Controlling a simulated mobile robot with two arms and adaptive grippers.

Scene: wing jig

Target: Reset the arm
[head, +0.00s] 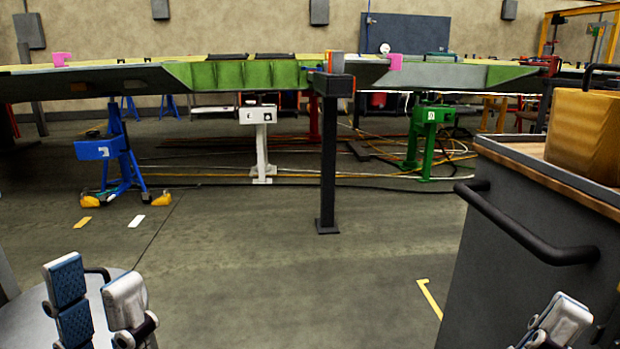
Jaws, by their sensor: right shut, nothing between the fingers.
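My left gripper (94,277) is at the lower left, with its fingers pointing up and a clear gap between them. One finger shows its blue textured pad, and nothing is between them. My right gripper (560,318) is at the lower right corner, cut by the bottom edge of the view. Its fingers are together and hold nothing. Both grippers are well in front of the long wing structure (250,74) and touch nothing that I can see.
A dark cart (520,255) with a black handle (525,222) stands at the right, close to my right gripper. It bears a yellow-brown box (585,133). A black post (328,165), a blue stand (122,160) and a green stand (425,135) stand under the wing. The middle floor is clear.

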